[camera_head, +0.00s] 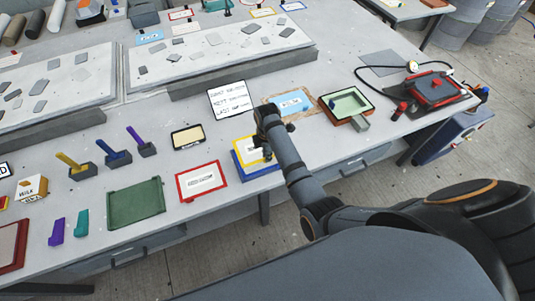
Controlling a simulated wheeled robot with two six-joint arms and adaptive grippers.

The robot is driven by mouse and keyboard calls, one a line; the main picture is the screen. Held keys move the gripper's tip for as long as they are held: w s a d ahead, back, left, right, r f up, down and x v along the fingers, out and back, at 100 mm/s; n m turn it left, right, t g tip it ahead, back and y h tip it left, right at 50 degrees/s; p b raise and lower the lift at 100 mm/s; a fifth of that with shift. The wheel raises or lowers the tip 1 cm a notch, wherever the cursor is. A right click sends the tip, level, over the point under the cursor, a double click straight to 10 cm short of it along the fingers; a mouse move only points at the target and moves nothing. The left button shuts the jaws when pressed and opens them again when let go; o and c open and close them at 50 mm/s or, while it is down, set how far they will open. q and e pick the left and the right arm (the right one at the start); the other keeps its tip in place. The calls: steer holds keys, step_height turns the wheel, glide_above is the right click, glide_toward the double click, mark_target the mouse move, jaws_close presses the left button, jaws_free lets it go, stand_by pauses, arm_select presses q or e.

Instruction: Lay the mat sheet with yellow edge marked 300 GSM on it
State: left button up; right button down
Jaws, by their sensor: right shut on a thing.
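A mat sheet with a yellow edge (240,150) is just left of my right gripper, over a blue tray-like mould (257,173). My right gripper (267,154) is shut on this sheet at its right side. I cannot tell whether the sheet touches the blue mould or is held slightly above it. The marking on the sheet is too small to read, and my right arm hides part of it. My left gripper is not in view.
A red-edged sheet (202,181) and green tray (135,203) lie left. A white text card (230,99) stands behind. A brown-edged board (292,103), green-lined mould (346,103) and red device (436,89) are right. Bare tabletop (322,147) shows right of my arm.

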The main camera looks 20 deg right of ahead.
steer(key=f, duration=0.1)
steer(key=f+b, duration=0.1)
steer(key=f, duration=0.1)
steer(key=shift+a, duration=0.35)
steer(key=shift+d+f+b, duration=0.2)
steer(key=shift+f+b, duration=0.3)
steer(key=shift+f, duration=0.75)
steer(key=shift+f+b, duration=0.4)
steer(key=shift+f, duration=0.05)
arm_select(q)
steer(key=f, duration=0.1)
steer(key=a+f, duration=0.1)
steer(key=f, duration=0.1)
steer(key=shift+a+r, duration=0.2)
arm_select(e)
steer(key=shift+r, duration=0.1)
steer(key=shift+p, duration=0.45)
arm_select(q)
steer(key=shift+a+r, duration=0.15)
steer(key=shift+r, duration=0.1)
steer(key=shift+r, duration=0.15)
arm_select(e)
steer(key=shift+f, duration=0.3)
